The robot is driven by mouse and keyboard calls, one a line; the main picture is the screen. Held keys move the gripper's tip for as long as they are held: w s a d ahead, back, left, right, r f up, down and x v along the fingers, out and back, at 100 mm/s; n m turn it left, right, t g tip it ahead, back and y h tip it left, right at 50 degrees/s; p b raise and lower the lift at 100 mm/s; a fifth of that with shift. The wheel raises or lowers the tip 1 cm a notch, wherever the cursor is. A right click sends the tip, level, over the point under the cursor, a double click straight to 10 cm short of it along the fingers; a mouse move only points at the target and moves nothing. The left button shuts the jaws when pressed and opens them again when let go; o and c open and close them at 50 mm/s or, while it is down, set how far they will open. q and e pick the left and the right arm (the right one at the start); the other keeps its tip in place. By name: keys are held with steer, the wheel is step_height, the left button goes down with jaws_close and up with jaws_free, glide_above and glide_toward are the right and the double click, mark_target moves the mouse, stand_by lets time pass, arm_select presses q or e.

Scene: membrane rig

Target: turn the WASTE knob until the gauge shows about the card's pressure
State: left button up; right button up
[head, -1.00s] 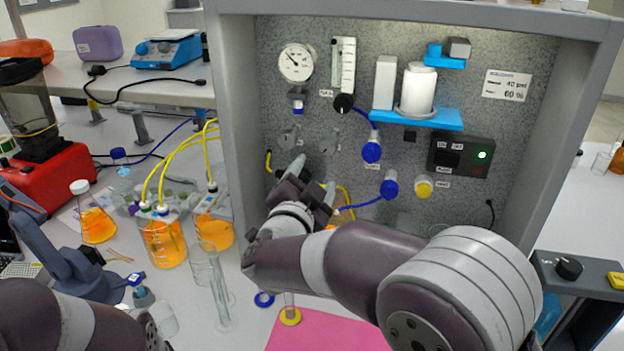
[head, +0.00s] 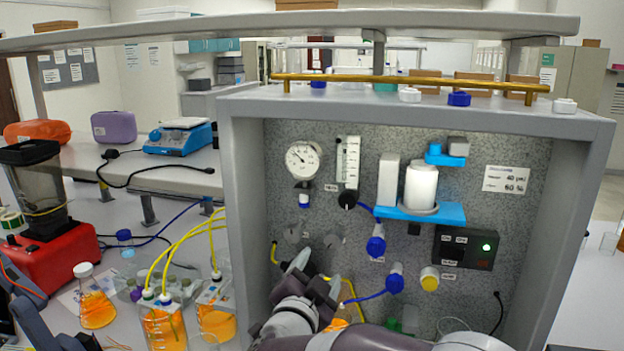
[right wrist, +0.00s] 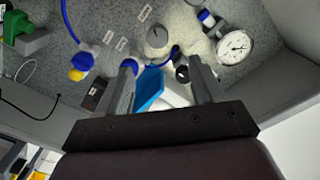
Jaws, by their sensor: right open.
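The panel holds a round white gauge (head: 303,159) whose thin needle points up and left; its exact value is too small to read. A white card (head: 507,179) at the right appears to read 40 psi and 60 %. My left gripper is out of view.
A blue shelf (head: 447,213) with a white canister juts from the panel. Blue valves (head: 376,246) and a yellow-capped port (head: 429,278) are right of my gripper. The cabinet's left wall (head: 246,220) stands close by. Flasks with orange liquid (head: 97,309) stand left.

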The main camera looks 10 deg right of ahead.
mark_target(333, 242)
steer(key=w+d+n+p, duration=0.1)
steer(key=w+n+p, duration=0.1)
steer(key=p, duration=0.4)
steer(key=w+d+n+p, duration=0.2)
steer(key=w+p, duration=0.3)
steer(key=p, duration=0.1)
steer(key=w+d+n+p, duration=0.1)
steer(key=w+n+p, duration=0.2)
steer(key=p, duration=0.3)
steer(key=shift+x, duration=0.8)
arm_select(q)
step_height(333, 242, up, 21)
arm_select(e)
steer(key=shift+w+d+f, duration=0.2)
steer(key=shift+w+f, duration=0.05)
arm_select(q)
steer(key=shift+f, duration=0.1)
arm_select(e)
steer(key=c, duration=1)
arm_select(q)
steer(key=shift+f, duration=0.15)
arm_select(e)
steer(key=shift+c, duration=0.2)
